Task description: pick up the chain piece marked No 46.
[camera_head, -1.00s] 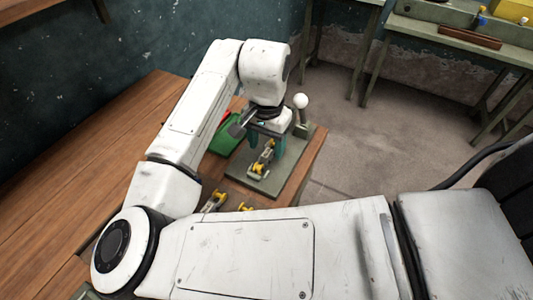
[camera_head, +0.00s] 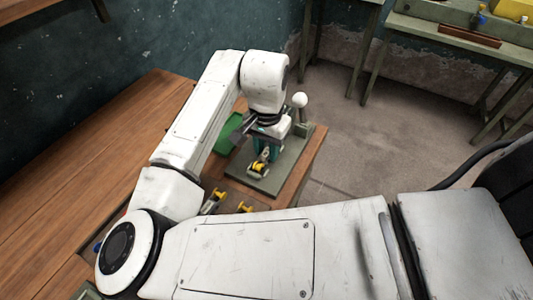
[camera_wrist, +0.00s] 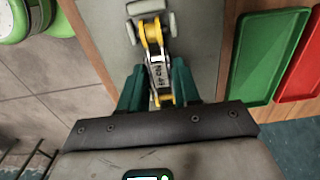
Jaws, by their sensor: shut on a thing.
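The chain piece marked No 46 (camera_wrist: 155,68) has yellow rollers, metal side plates and a grey end part; its mark reads between my fingers in the wrist view. It also shows in the head view (camera_head: 259,168), low over or on the grey-green board (camera_head: 285,180); I cannot tell if it touches. My gripper (camera_wrist: 157,90) has two teal fingers, one on each side of the piece, shut on it. In the head view my gripper (camera_head: 268,147) stands over the board, its fingers partly hidden by the wrist.
A green tray (camera_wrist: 268,55) and a red tray (camera_wrist: 305,60) lie right of the board in the wrist view. Other yellow-and-metal chain pieces (camera_head: 213,202) lie on the wooden bench (camera_head: 90,160) nearer my body. A white ball-topped post (camera_head: 300,100) stands at the board's far edge.

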